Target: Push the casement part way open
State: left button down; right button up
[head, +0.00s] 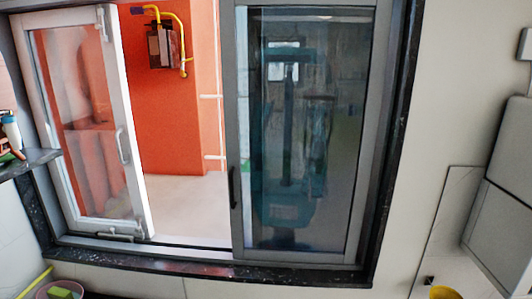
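The casement (117,90) is a white-framed glass panel at the left of the window opening in the head view. It looks set at an angle to the window frame, with an open gap between it and the grey sliding panel. A white handle (122,146) sits on its right stile, and white fittings show near its upper and lower right corners. Neither of my grippers shows directly in the head view. A dim reflection of a robot shape shows in the glass on the right, too unclear to read gripper states.
A grey-framed glass panel (240,110) with a dark handle (233,187) covers the right half. A dark speckled sill (200,271) runs below. A dark shelf (30,161) with small items juts in at left. A meter with yellow pipe (163,45) hangs outside on an orange wall.

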aim_at(22, 25)
jog(key=u, duration=1.25)
